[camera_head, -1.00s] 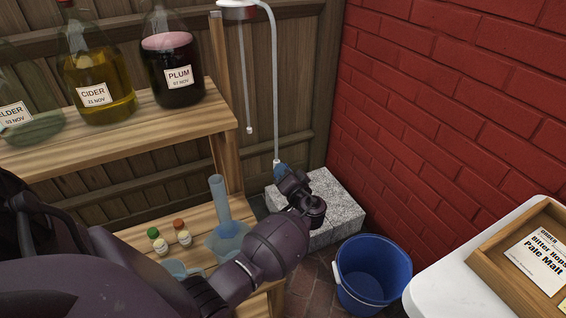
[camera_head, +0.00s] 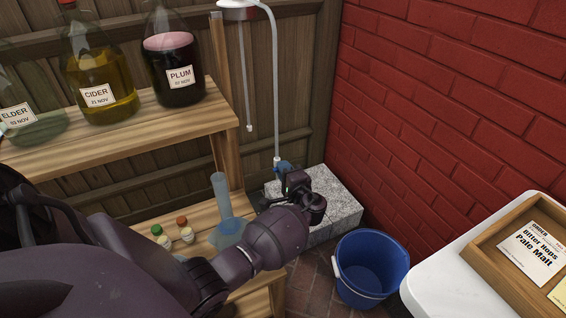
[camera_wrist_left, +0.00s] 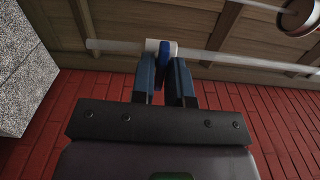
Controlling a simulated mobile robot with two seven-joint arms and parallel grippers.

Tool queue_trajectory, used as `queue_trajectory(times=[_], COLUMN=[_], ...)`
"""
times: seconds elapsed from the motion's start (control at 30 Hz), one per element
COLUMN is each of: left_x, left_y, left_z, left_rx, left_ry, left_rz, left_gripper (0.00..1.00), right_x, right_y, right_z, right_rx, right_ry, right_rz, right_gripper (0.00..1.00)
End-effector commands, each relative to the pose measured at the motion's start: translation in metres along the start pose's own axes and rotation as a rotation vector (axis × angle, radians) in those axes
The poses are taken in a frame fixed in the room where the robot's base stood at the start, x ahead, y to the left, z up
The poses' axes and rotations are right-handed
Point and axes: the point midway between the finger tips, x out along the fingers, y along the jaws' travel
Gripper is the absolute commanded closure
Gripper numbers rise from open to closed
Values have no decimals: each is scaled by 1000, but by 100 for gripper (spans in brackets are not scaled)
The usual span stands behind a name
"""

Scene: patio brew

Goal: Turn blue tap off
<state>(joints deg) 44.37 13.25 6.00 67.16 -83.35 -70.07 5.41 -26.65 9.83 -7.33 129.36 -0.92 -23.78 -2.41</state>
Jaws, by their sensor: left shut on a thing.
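The blue tap (camera_head: 283,167) sits on the lower part of the white pipe (camera_head: 276,100), just above the speckled stone block. In the left wrist view the blue tap handle (camera_wrist_left: 164,52) stands between the two fingers, in front of the white pipe (camera_wrist_left: 215,55). My left gripper (camera_head: 287,176) is at the tap, and its fingers are closed on the handle, as the left wrist view (camera_wrist_left: 165,75) shows. In the head view my gripper hides part of the tap. My right gripper is in neither view.
A speckled stone block (camera_head: 340,208) stands under the pipe against the brick wall. A blue bucket (camera_head: 370,268) is on the floor before it. Wooden shelves (camera_head: 120,135) with large bottles are on the left. A white table (camera_head: 440,280) with a wooden tray (camera_head: 490,262) is at right.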

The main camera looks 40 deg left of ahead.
Motion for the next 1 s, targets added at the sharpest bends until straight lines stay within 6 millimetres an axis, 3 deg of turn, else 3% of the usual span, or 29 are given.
queue_trajectory(times=[0.63, 0.67, 0.77, 1.0], left_x=[0, 0, 0, 0], left_y=[1, 1, 1, 1], left_z=[0, 0, 0, 0], left_rx=[46, 46, 45, 44], left_ry=[1, 1, 1, 1], left_rz=[1, 1, 1, 0], left_gripper=[100, 83, 68, 66], right_x=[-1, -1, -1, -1], right_y=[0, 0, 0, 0], right_z=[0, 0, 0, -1], right_rx=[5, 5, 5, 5], right_ry=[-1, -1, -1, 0], right_rz=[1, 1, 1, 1], right_gripper=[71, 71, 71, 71])
